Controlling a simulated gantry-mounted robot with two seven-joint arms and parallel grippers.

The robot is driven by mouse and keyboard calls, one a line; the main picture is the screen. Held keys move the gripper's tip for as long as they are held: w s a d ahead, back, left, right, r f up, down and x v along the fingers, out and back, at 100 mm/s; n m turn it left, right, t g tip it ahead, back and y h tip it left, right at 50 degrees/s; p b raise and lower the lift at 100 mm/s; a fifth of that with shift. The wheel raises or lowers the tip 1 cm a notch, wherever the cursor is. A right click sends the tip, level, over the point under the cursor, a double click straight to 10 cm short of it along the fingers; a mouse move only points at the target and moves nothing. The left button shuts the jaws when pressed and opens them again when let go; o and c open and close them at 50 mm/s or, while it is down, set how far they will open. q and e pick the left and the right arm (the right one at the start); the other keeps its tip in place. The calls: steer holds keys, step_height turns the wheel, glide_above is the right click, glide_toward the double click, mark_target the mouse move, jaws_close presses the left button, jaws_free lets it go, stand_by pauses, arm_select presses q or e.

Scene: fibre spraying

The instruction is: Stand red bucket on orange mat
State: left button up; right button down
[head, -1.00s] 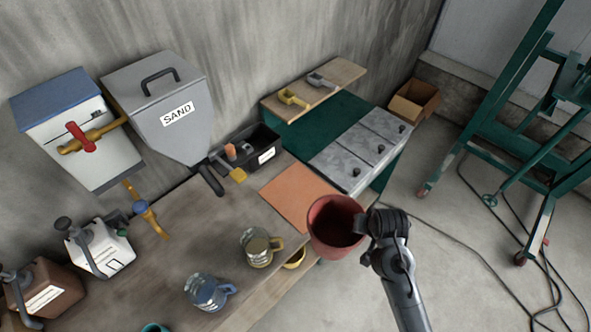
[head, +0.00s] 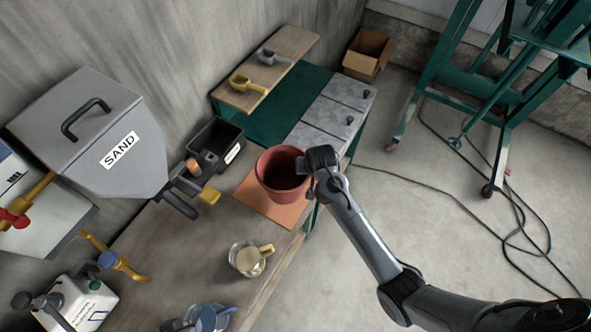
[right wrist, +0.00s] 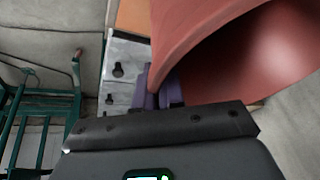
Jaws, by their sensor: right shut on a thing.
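The red bucket (head: 281,178) is over the orange mat (head: 262,212) in the head view, mouth up and slightly tilted as seen. I cannot tell whether its base touches the mat. My right gripper (head: 309,166) is shut on the bucket's right side wall. In the right wrist view the bucket (right wrist: 225,45) fills the upper right, with the purple-grey fingers (right wrist: 160,95) at its rim. A strip of the orange mat (right wrist: 132,16) shows behind it. My left gripper is out of view.
A grey sand hopper (head: 95,135) and a black bin (head: 214,146) stand left of the mat. A clear jug (head: 247,258) stands on the bench in front. A green frame (head: 480,85) stands on the floor at right.

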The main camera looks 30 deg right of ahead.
mark_target(284, 178)
steer(key=w, duration=0.1)
steer(key=w+a+f, duration=0.1)
steer(key=w+f, duration=0.1)
steer(key=w, duration=0.1)
steer(key=shift+a+f, duration=0.25)
steer(key=shift+a, duration=0.05)
step_height(284, 178, down, 3)
steer(key=shift+f+p, duration=0.15)
steer(key=shift+p, duration=0.2)
steer(key=shift+f, duration=0.35)
steer(key=shift+f, duration=0.2)
steer(key=c, duration=1.2)
jaws_free()
steer(key=shift+c, duration=0.2)
steer(key=shift+r, duration=0.15)
